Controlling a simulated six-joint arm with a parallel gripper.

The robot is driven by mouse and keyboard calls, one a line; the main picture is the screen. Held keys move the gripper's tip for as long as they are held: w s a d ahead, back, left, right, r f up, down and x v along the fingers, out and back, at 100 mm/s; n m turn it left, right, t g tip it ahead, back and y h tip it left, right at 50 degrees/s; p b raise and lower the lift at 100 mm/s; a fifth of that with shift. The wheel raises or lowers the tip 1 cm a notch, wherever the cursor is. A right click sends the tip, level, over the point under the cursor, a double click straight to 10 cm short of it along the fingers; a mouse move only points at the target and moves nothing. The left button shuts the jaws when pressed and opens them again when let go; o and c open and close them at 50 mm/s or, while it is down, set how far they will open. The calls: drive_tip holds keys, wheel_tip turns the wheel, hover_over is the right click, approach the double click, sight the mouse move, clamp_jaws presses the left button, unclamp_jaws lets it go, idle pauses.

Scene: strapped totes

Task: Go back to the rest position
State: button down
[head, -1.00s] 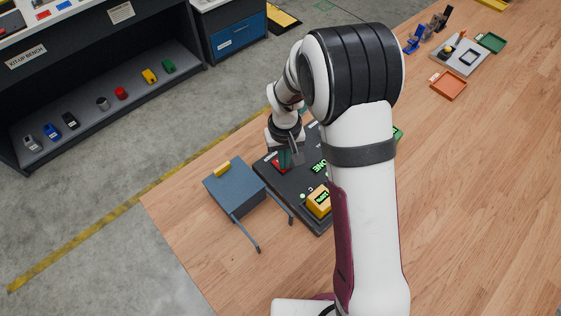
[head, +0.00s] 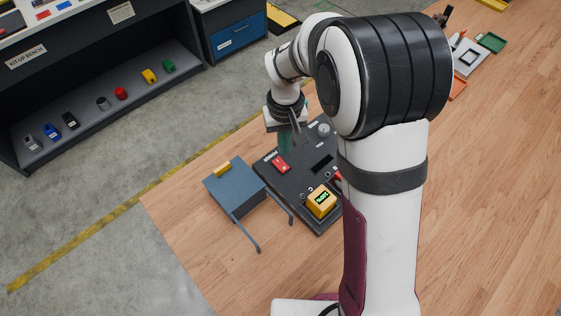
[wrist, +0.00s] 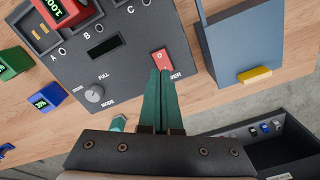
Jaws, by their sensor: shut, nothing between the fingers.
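My gripper (head: 287,138) hangs above the far edge of the black panel (head: 290,198), apart from it. In the wrist view its teal fingers (wrist: 159,75) are together with nothing between them, the tips appearing just below the red power switch (wrist: 162,62). The switch also shows in the head view (head: 281,165). The panel's small display (head: 322,163) is dark. My arm covers the panel's right side in the head view.
A blue-grey box (head: 237,192) with a yellow tab and two protruding bars stands left of the panel. A yellow block (head: 321,201) with a green readout sits on the panel. Green (wrist: 14,62) and blue (wrist: 46,98) blocks lie beside it. Wooden table at right is mostly clear.

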idle(0.3)
drive_tip(key=s+d+r+m+y, duration=0.1)
drive_tip(key=s+d+r+m, duration=0.3)
drive_tip(key=s, duration=0.4)
drive_tip(key=s+d+r+m, duration=0.2)
drive_tip(key=s+d+r, duration=0.1)
drive_tip(key=s+r, duration=0.4)
drive_tip(key=s+d+m, duration=0.1)
drive_tip(key=s+m, duration=0.1)
drive_tip(key=s, duration=0.8)
drive_tip(key=shift+m+y, duration=0.3)
drive_tip(key=shift+y, duration=0.1)
drive_tip(key=shift+w, duration=0.1)
